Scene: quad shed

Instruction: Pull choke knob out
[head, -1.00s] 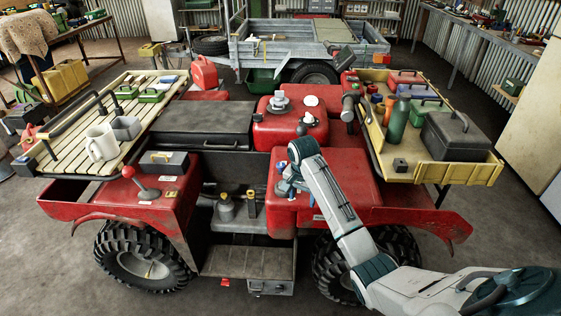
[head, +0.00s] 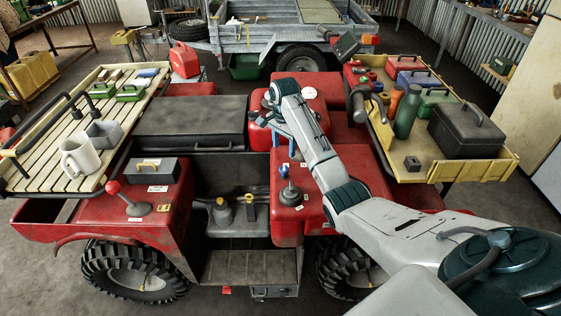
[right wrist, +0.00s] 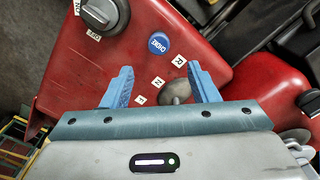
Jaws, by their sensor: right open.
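The blue choke knob (right wrist: 159,42), with white lettering on its cap, is on the red quad panel in the right wrist view. In the head view a small blue knob (head: 284,169) stands on that panel. My right gripper (head: 277,134) is open above and behind it in the head view. In the right wrist view the choke knob is beyond the blue fingertips of the gripper (right wrist: 162,78), with nothing gripped. A grey lever knob (right wrist: 176,92) appears between the fingers, nearer the right one. My left gripper is out of view.
A gear lever (head: 290,194) stands in front of the blue knob. A rotary switch (right wrist: 98,12) is at the wrist view's top left. A wooden rack (head: 130,140) with a white mug and a yellow tray (head: 480,168) with a black toolbox flank the quad.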

